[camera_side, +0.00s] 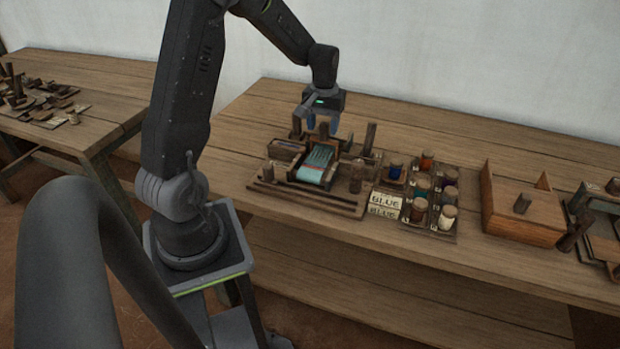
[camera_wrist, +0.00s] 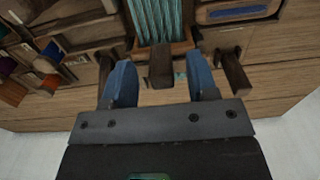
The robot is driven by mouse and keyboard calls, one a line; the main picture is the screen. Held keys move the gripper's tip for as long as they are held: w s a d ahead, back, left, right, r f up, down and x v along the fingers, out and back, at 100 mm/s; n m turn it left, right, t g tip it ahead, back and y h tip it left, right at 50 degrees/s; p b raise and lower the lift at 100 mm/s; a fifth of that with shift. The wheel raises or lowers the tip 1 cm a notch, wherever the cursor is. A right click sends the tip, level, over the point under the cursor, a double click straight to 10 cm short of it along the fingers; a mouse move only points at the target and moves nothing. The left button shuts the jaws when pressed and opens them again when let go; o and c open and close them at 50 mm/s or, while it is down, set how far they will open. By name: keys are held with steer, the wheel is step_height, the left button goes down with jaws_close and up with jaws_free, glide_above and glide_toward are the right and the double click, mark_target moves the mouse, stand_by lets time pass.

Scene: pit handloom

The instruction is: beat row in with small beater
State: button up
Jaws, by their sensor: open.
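The small loom (camera_side: 300,177) stands on the table with a band of teal threads (camera_side: 317,165) stretched in its frame. The threads also show at the top of the wrist view (camera_wrist: 155,18). My gripper (camera_side: 322,126) is over the far end of the loom, pointing down. In the wrist view its two blue fingers (camera_wrist: 160,78) are apart. A dark wooden block (camera_wrist: 160,62), which looks like the beater's handle, shows between them with a gap on each side. I cannot tell from these views whether the fingers are level with it. Its lower part is hidden.
Wooden posts stand near the loom, one (camera_wrist: 232,72) close beside the right finger. A tray of several coloured spools (camera_side: 446,236) and cards reading BLUE (camera_side: 385,204) lie right of the loom. A wooden box (camera_side: 525,205) stands farther right. The table behind is clear.

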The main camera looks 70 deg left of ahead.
steer(key=shift+r, duration=2.4)
steer(key=s+d+r+m+t, duration=0.1)
steer(key=s+d+r+m, duration=0.15)
steer(key=d+r, duration=0.4)
steer(key=s+d+r+m+t, duration=0.2)
steer(key=s+d+r, duration=0.1)
steer(key=d, duration=0.6)
steer(key=s+d+r+m+t, duration=0.1)
steer(key=s+d+m, duration=0.3)
steer(key=s+d, duration=0.5)
steer(key=shift+s+r+t, duration=0.3)
steer(key=shift+s+t, duration=0.5)
steer(key=shift+s, duration=0.2)
